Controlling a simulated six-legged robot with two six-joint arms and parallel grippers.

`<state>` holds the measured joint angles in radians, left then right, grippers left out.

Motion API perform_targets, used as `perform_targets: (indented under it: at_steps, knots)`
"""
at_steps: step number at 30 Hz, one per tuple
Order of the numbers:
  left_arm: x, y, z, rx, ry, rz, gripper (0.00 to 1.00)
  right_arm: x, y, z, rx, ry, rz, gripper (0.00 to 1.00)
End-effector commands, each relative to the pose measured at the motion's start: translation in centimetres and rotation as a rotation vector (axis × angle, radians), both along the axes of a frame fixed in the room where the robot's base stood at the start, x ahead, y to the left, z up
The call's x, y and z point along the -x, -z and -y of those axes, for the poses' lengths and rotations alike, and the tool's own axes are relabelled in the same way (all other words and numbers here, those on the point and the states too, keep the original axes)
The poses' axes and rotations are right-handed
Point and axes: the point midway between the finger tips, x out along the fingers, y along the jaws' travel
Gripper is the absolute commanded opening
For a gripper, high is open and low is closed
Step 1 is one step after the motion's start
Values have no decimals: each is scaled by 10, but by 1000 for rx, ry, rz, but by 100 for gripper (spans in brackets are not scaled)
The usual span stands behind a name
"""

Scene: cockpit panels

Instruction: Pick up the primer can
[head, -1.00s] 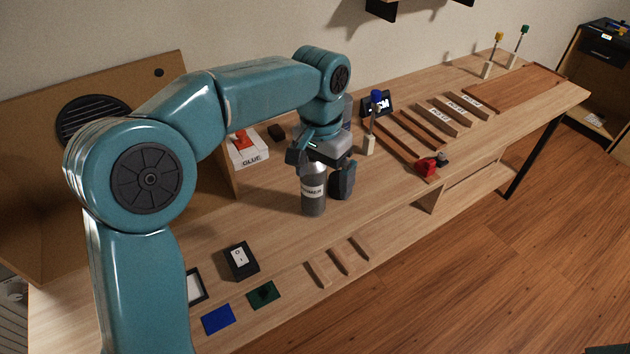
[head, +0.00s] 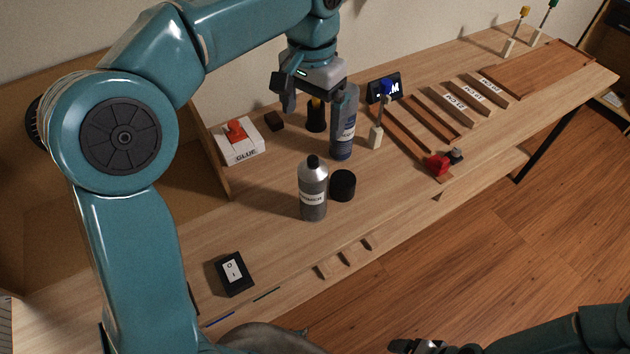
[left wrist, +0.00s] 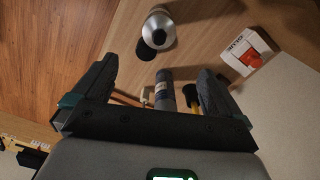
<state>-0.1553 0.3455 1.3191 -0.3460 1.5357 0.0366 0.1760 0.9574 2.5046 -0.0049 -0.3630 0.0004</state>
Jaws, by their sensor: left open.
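A tall blue-grey can (head: 343,138) stands upright on the bench, and its label is too small to read surely. It looks like the primer can. In the left wrist view the can (left wrist: 164,92) shows between the fingers. My left gripper (head: 312,100) is open and empty, above and close by the can; I cannot tell whether they touch. Its fingers (left wrist: 156,82) spread to either side in the left wrist view. A silver bottle (head: 313,190) with a black cap stands nearer. My right gripper (head: 425,346) shows partly at the bottom edge, its jaws unclear.
A black round piece (head: 342,185) sits beside the silver bottle. A black item with a yellow top (head: 316,115) stands left of the can. The front bench is fairly clear.

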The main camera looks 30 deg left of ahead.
Motion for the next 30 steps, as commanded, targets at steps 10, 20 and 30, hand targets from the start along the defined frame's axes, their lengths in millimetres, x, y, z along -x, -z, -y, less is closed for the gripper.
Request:
perform_targets:
  at_steps: [10,20,30]
  knots:
    - [8,72,3,0,0,-5,100,0,10,0,0,0,0,86]
    - [6,111,3,0,0,-1,100,0,12,0,0,0,0,86]
    - [3,158,4,0,0,-3,100,0,8,0,0,0,0,86]
